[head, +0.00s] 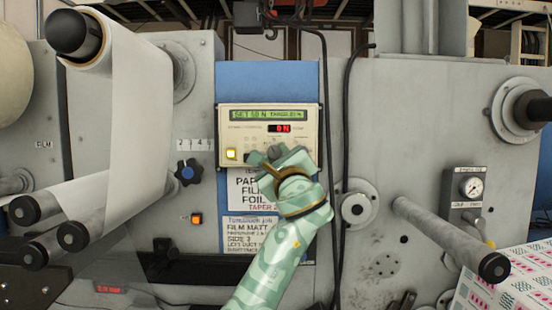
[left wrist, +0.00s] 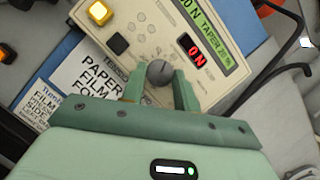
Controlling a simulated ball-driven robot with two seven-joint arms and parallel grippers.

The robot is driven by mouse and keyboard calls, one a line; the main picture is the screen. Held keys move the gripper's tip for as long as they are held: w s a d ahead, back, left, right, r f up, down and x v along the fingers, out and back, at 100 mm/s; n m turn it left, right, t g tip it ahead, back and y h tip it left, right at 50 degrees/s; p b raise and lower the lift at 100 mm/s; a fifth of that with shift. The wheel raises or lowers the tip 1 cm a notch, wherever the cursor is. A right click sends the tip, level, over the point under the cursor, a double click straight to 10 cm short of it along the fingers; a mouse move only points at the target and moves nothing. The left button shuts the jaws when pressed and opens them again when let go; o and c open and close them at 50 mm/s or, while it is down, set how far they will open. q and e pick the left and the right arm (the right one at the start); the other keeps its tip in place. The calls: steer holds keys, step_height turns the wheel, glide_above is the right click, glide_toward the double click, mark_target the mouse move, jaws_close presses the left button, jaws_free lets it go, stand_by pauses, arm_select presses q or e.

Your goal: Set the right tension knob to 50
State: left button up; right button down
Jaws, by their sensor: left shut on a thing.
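The cream tension panel (head: 230,120) is on the blue strip of the machine. Its green display (head: 268,115) shows a set value in N and a taper; I cannot read the set digits surely. The red display (head: 280,129) reads 0 N and also shows in the left wrist view (left wrist: 196,50). A round grey knob (left wrist: 160,72) is at the panel's lower edge. My left gripper (head: 270,157) is at the panel's lower part and hides the knob in the head view. In the left wrist view its fingers (left wrist: 160,82) are shut on the knob, one on each side.
A lit yellow button (head: 231,154) is left of my gripper on the panel. Paper signs (head: 250,222) hang below. A black cable (head: 345,130) runs down on the right.

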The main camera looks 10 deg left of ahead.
arm_select(q)
steer(key=o, duration=0.9)
steer(key=shift+o, duration=0.3)
steer(key=shift+w+f, duration=0.1)
steer(key=shift+w, duration=0.1)
steer(key=b+v, duration=0.6)
steer(key=v, duration=1)
steer(key=shift+b, duration=0.3)
steer(key=shift+s+d, duration=0.1)
